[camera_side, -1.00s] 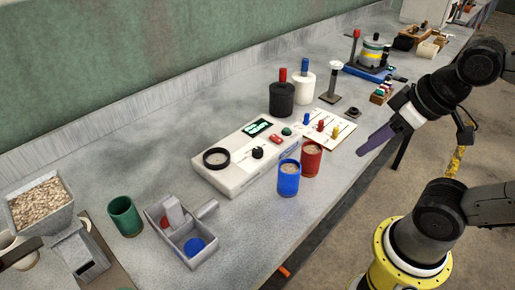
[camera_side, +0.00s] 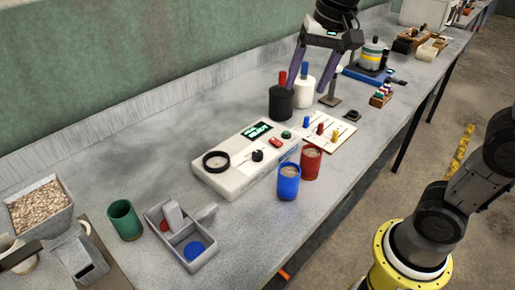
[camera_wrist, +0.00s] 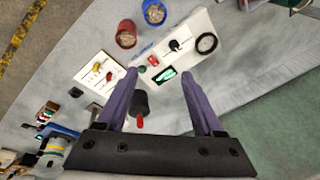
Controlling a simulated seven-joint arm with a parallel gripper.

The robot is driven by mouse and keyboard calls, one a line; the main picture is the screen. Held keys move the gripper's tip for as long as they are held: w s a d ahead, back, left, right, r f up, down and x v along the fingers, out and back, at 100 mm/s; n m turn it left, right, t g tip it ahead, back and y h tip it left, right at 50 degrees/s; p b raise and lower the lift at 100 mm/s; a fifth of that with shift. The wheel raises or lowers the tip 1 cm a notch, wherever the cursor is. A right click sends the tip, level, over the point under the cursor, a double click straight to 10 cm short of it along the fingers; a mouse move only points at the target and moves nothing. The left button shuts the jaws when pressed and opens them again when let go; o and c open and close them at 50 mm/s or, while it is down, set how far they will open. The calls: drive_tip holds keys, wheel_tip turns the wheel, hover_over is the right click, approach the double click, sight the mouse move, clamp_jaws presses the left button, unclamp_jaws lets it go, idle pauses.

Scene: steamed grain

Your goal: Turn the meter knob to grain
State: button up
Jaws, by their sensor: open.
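The white meter box (camera_side: 232,178) lies on the bench with a small black knob (camera_side: 257,155) on a white plate on its top. The knob also shows in the wrist view (camera_wrist: 174,45); its pointer setting is too small to read. A lit green display (camera_side: 258,131) with unreadable text, a red button (camera_side: 276,142) and a round ring-edged well (camera_side: 216,160) are on the same box. My gripper (camera_side: 307,88) is open and empty, pointing down above the bench beyond the meter, near the black and white bottles. Its purple fingers (camera_wrist: 156,77) are apart, with the knob well beyond their tips.
A black bottle with a red top (camera_side: 281,103) and a white bottle with a blue top (camera_side: 304,92) stand close to my gripper. Blue (camera_side: 288,183) and red (camera_side: 311,164) cups of grain stand before the meter. A lever panel (camera_side: 322,131) lies right of it.

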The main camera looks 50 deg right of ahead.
drive_tip(key=w+a+f+g, duration=0.2)
drive_tip(key=w+f, duration=0.2)
drive_tip(key=w, duration=0.5)
hover_over(258, 152)
wheel_tip(258, 152, down, 5)
drive_tip(key=shift+m+g, duration=0.3)
drive_tip(key=shift+g, duration=0.2)
wheel_tip(258, 152, down, 14)
drive_tip(key=shift+f, duration=0.1)
clamp_jaws()
